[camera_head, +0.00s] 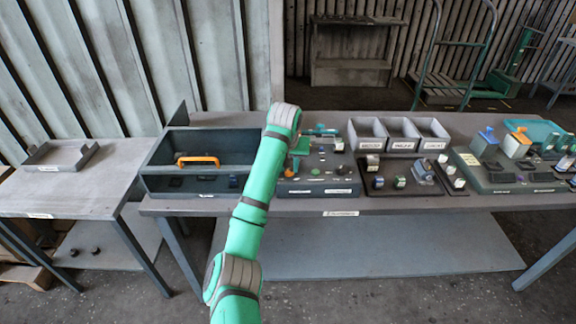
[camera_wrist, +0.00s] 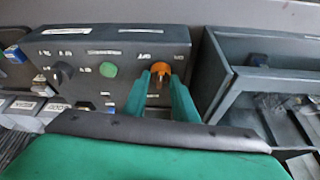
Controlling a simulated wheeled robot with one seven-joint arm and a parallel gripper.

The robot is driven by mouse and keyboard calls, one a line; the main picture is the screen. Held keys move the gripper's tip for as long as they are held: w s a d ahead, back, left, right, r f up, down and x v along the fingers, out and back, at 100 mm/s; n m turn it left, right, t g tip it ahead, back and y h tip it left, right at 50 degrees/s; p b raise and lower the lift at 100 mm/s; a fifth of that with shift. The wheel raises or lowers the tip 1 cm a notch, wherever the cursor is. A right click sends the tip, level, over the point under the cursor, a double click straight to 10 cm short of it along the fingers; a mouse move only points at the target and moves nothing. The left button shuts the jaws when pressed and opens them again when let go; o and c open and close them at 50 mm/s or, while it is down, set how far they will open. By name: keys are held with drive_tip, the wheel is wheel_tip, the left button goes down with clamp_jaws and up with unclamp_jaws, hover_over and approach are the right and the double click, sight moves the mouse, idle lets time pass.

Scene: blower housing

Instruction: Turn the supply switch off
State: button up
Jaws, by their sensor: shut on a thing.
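The grey control panel (camera_wrist: 120,55) fills the upper wrist view. It carries a black knob (camera_wrist: 64,72), a round green button (camera_wrist: 108,69) and an orange knob (camera_wrist: 158,69). My gripper (camera_wrist: 160,77) has its two green fingers on either side of the orange knob and is shut on it. The small labels beside the knobs are too blurred to read, so I cannot tell which one names the supply switch. In the head view the panel (camera_head: 318,190) stands on the long table, with my arm reaching over its left part.
A dark open bin with an orange handle (camera_head: 198,160) stands just left of the panel in the head view. Labelled grey trays (camera_head: 404,146) and a board with small blocks (camera_head: 400,182) stand to its right. A side table (camera_head: 60,195) at far left has free room.

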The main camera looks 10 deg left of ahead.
drive_tip(key=n, duration=0.2)
drive_tip(key=n+y, duration=0.2)
drive_tip(key=n, duration=0.1)
drive_tip(key=shift+d+n+g, duration=0.3)
drive_tip(key=n+g+y, duration=0.1)
drive_tip(key=n, duration=0.3)
drive_tip(key=shift+w+n, duration=0.1)
drive_tip(key=shift+n, duration=0.2)
drive_tip(key=shift+y, duration=0.3)
drive_tip(key=o, duration=1)
drive_tip(key=shift+r, duration=0.1)
